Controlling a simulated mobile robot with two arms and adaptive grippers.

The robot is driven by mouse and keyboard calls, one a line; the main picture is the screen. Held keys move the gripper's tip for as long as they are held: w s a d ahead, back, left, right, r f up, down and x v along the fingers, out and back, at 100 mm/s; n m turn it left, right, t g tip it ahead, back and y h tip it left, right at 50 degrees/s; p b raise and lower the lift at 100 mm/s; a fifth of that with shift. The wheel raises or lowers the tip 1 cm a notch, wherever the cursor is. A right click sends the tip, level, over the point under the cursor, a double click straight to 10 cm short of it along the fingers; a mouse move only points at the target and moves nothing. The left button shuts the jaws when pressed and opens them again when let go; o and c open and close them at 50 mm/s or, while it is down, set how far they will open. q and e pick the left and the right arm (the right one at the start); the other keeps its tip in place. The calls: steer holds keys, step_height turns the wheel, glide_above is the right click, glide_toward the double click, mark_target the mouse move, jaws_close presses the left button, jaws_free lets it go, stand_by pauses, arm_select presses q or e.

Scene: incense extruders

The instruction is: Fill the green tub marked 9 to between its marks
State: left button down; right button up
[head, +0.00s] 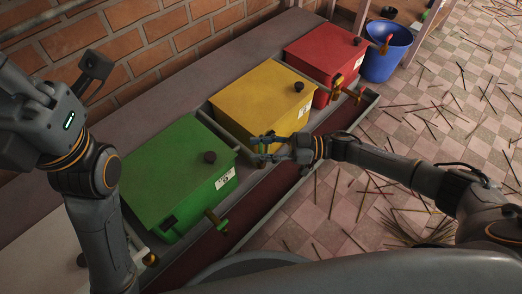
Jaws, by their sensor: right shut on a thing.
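A green box-shaped tub (170,170) with a black knob on its lid stands at the left. It has a white label (224,180), too small to read surely as 9, and a brass tap (216,222) at its front. Its inside and any fill marks are hidden. My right gripper (266,146) is at the front left corner of the yellow tub (262,98), shut on what looks like that tub's tap, mostly hidden by the fingers. My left gripper (95,68) is raised at the upper left, near the brick wall; its fingers are not clear.
A red tub (325,52) with a tap (349,93) stands beyond the yellow one. A blue bucket (387,50) is at the back right. A dark red trough (262,205) runs along the front. Incense sticks (430,130) litter the tiled floor.

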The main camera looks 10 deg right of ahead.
steer(key=shift+n+g+b, duration=0.65)
steer(key=shift+n+g, duration=0.25)
steer(key=shift+g, duration=0.5)
steer(key=o, duration=1.2)
steer(key=shift+a, duration=0.1)
steer(key=d, duration=1.2)
steer(key=shift+s, duration=0.15)
